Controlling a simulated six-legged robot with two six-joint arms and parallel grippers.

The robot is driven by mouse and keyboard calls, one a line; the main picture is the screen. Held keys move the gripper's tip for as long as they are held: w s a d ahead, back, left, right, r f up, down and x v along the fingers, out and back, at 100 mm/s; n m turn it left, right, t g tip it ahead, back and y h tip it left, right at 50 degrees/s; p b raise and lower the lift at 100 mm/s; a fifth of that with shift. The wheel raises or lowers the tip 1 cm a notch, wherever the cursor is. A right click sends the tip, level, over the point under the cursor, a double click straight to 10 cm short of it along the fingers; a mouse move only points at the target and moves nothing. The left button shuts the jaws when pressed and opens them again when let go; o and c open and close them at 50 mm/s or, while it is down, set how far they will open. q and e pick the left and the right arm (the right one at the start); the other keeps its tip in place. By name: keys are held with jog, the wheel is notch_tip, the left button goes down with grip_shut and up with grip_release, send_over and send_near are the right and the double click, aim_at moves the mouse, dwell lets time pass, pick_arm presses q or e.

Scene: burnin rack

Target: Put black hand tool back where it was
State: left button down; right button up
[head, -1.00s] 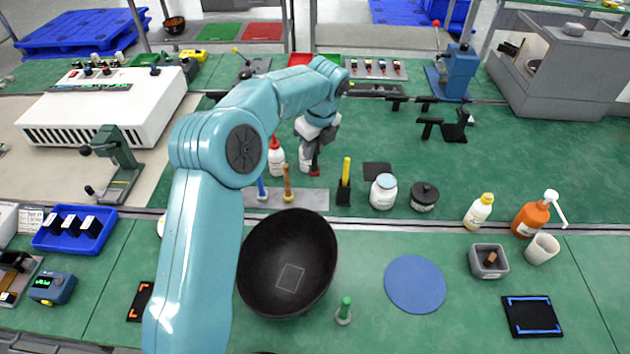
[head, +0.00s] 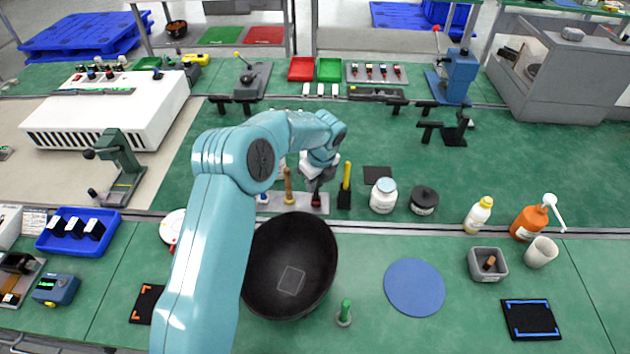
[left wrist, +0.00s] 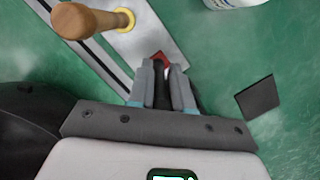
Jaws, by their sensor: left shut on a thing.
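My left gripper (head: 320,183) is low over the right end of a grey tool plate (head: 275,208). It is shut on the black hand tool (left wrist: 162,88), which is mostly hidden between the fingers. The tool looks upright, with a red foot (head: 316,201) at the plate's right end. The red also shows in the left wrist view (left wrist: 158,58). I cannot tell whether the foot rests fully on the plate. A wooden-handled tool (head: 288,185) with a yellow collar stands left of it, and a blue one (head: 262,198) farther left. My right gripper is not in view.
A yellow-handled tool (head: 346,178) in a black block stands right of the plate. Beyond it are a white jar (head: 383,196) and a black lidded pot (head: 423,200). A large black bowl (head: 315,262) is in front.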

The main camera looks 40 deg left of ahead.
pick_arm(q)
jog(key=c, duration=1)
grip_release()
jog(key=shift+f, duration=0.1)
jog(key=shift+c, duration=0.2)
jog(key=shift+s, duration=0.1)
jog(key=shift+r, duration=0.4)
notch_tip(320, 180, up, 11)
jog(key=d, duration=0.2)
jog(key=shift+s+r+b, duration=0.2)
jog(key=shift+s+b, duration=0.05)
jog(key=shift+b, duration=0.1)
jog(key=shift+d, duration=0.1)
